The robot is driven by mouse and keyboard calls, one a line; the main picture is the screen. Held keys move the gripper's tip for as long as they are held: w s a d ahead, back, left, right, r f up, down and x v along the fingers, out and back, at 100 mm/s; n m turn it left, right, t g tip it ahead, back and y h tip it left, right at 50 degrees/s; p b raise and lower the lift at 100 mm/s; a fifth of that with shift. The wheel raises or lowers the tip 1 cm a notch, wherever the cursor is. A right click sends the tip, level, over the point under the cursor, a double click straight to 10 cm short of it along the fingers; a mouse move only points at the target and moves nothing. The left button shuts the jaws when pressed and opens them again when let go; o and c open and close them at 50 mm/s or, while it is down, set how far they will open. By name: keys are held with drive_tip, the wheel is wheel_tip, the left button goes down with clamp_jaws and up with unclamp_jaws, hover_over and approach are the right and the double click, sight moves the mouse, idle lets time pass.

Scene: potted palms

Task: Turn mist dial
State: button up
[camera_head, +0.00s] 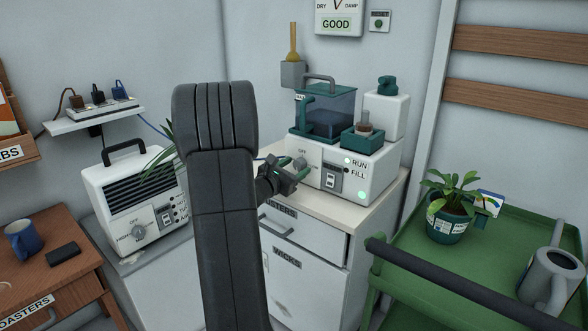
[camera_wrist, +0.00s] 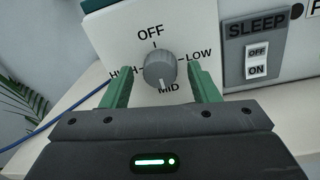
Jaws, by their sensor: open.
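The mist dial is a grey round knob (camera_wrist: 159,68) on the white front of the humidifier (camera_head: 378,172). Labels OFF, HIGH, LOW and MID surround it, and its pale mark points down toward MID. My gripper (camera_wrist: 158,76) is open, with one green finger on each side of the knob in the wrist view. I cannot tell whether either finger touches it. In the head view my gripper (camera_head: 287,180) is close in front of the humidifier's left front, and the knob (camera_head: 299,164) shows just above it.
A SLEEP switch (camera_wrist: 256,62) sits right of the dial. A blue cord (camera_wrist: 62,116) runs at the left. A white heater-like unit (camera_head: 140,195) with its own dial stands left of my arm. A green cart (camera_head: 485,255) with a potted plant (camera_head: 449,215) stands right.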

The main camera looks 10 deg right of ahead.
drive_tip(key=c, duration=1)
